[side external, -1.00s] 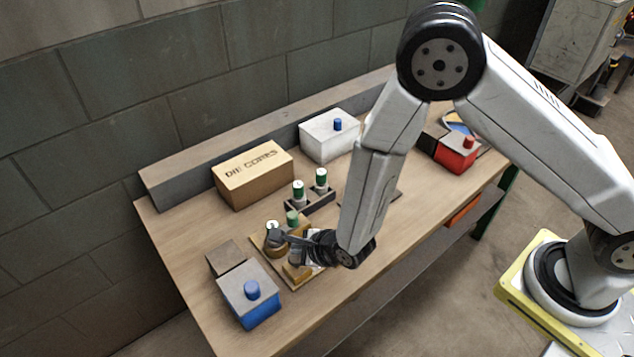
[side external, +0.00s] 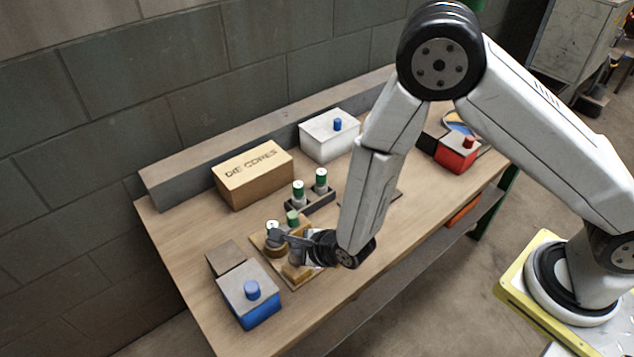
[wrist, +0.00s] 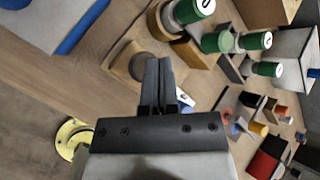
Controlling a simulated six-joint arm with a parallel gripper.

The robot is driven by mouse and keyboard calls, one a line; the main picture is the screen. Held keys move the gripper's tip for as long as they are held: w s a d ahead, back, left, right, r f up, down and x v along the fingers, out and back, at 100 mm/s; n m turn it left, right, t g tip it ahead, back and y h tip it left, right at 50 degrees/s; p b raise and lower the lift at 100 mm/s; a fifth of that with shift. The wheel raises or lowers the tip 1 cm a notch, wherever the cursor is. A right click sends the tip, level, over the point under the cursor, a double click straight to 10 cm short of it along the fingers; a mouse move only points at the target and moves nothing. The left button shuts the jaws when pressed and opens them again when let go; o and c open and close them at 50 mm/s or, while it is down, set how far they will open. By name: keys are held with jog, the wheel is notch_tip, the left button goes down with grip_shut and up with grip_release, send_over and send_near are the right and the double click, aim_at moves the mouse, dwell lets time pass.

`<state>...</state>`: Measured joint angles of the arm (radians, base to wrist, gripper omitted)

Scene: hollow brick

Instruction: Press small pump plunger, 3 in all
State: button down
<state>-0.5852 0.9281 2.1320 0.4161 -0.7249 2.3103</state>
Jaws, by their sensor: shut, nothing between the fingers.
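My gripper (side external: 276,238) is shut and empty, low over the wooden board (side external: 262,263) near the front of the bench. In the wrist view its fingers (wrist: 158,64) lie close together, in front of a tan block with a round top (wrist: 150,72). I cannot tell whether they touch it. The fingers hide part of that block. Several knobs could be a pump plunger: a blue one (side external: 251,289) on the blue box (side external: 262,312), another blue one (side external: 338,124) on the white box (side external: 320,148), and a red one (side external: 469,142) on the red box (side external: 455,157). I cannot tell which is meant.
Two green-and-white cylinders (side external: 298,186) stand in a dark rack (side external: 322,204). A cardboard box (side external: 255,180) stands behind. The bench front at right is clear.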

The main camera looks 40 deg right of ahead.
aim_at(297, 257)
jog(key=shift+f, duration=1.55)
dwell(2.2)
jog(key=shift+r, duration=1.55)
jog(key=shift+r, duration=0.1)
jog(key=shift+r, duration=2.4)
